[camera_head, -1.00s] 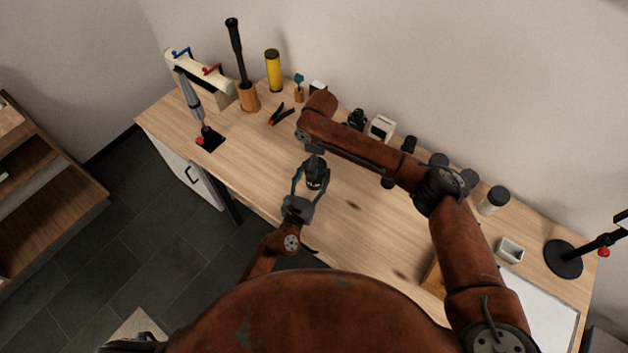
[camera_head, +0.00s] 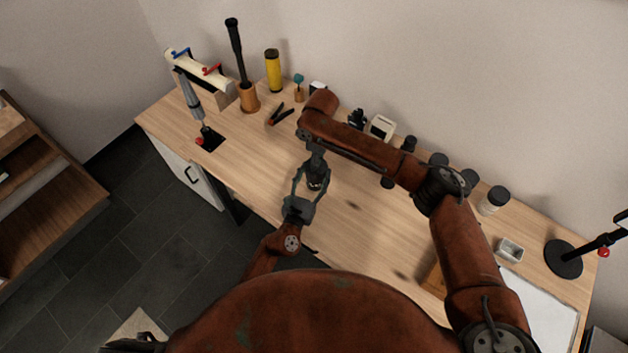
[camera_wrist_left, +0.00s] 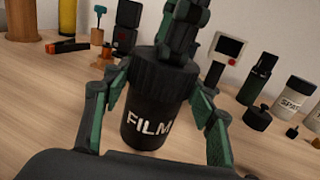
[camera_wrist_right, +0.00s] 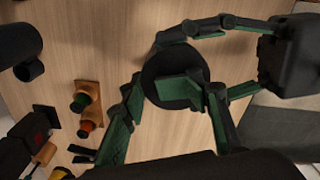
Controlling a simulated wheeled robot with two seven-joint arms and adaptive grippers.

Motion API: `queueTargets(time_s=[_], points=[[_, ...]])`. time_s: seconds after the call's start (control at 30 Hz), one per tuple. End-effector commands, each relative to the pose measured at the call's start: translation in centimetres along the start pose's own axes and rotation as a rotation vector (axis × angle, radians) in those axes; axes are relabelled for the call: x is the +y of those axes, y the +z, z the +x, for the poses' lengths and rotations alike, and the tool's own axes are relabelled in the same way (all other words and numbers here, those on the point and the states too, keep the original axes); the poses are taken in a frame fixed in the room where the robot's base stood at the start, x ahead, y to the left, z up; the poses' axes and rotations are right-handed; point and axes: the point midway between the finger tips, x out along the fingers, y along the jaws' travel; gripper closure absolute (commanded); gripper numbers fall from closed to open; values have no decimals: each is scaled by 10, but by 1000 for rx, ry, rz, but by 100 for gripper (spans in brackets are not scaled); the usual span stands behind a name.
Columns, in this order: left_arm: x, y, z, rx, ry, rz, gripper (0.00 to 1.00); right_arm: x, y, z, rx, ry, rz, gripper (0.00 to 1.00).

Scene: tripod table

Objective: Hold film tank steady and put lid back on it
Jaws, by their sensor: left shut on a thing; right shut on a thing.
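The film tank (camera_wrist_left: 148,128) is a black upright cylinder with white FILM lettering, standing on the table. My left gripper (camera_head: 308,188) has its fingers on both sides of the tank and is shut on it. The black ribbed lid (camera_wrist_left: 165,78) sits at the tank's top, with no clear gap visible. It shows as a dark disc in the right wrist view (camera_wrist_right: 163,65). My right gripper (camera_wrist_left: 185,35) comes from above and is shut on the lid's top; its fingers hide the part gripped. Whether the lid is fully seated cannot be told.

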Motion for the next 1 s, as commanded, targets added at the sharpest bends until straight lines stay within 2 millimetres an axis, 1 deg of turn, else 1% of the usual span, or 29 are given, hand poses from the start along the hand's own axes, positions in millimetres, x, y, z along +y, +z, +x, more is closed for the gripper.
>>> queueTargets(time_s=[0.03,0.07,0.27,0.3,0.67,1.0], points=[[1,-8,0,15,-2,0,100,-8,-4,2,1,-17,-11,98],[1,-8,0,15,-2,0,100,-9,-4,2,1,-18,-12,100],[2,-7,0,13,0,0,100,-11,-5,2,1,-19,-16,100],[3,-7,0,13,0,0,100,-11,-5,2,1,-19,-17,74],[2,-6,0,12,1,3,100,-9,-5,2,3,-16,-14,49],[3,-7,0,12,2,3,100,-6,-3,2,1,-12,-8,49]])
